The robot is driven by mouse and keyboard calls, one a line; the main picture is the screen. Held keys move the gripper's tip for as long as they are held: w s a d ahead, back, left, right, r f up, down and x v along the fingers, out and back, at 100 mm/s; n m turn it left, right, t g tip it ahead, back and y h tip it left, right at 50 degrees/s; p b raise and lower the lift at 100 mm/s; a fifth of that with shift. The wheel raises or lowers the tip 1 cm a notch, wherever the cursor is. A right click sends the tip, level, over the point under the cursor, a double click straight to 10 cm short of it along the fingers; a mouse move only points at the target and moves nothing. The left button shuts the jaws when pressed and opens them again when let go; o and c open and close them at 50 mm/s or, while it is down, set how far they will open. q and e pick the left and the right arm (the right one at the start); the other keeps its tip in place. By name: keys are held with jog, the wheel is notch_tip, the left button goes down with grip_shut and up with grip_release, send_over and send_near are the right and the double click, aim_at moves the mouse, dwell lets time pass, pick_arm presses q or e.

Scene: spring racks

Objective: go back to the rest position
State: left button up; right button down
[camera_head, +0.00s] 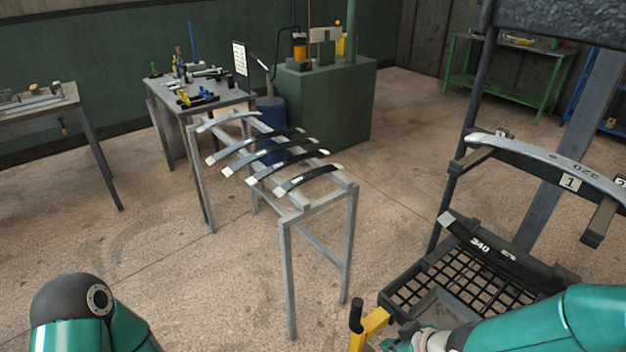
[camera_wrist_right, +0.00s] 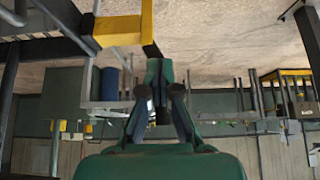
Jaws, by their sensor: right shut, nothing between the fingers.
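My right gripper (camera_head: 402,343) is at the bottom of the head view, just right of a yellow bracket (camera_head: 369,328) with a black knob. In the right wrist view, which looks upside down, the fingers (camera_wrist_right: 160,92) are closed together with nothing between them. The yellow bracket (camera_wrist_right: 118,32) also shows there, close to the fingers; I cannot tell if they touch. Of my left arm only a teal and black joint shows at the bottom left of the head view; its gripper is out of the picture.
A grey stand (camera_head: 318,207) holds several curved leaves. Floor between stand and rack is clear.

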jog(key=shift+s, duration=0.1)
jog(key=s+a+f+m+g, duration=0.2)
jog(key=s+f+m, duration=0.3)
jog(key=s+f, duration=0.2)
jog(key=s+a+f+m+g, duration=0.2)
jog(key=s+f+m, duration=0.2)
jog(key=s+f, duration=0.4)
jog(key=shift+s+a+f+m+g, duration=0.2)
jog(key=shift+s+f+m+g, duration=0.05)
jog(key=shift+s+m+g, duration=0.15)
jog(key=shift+w, duration=0.1)
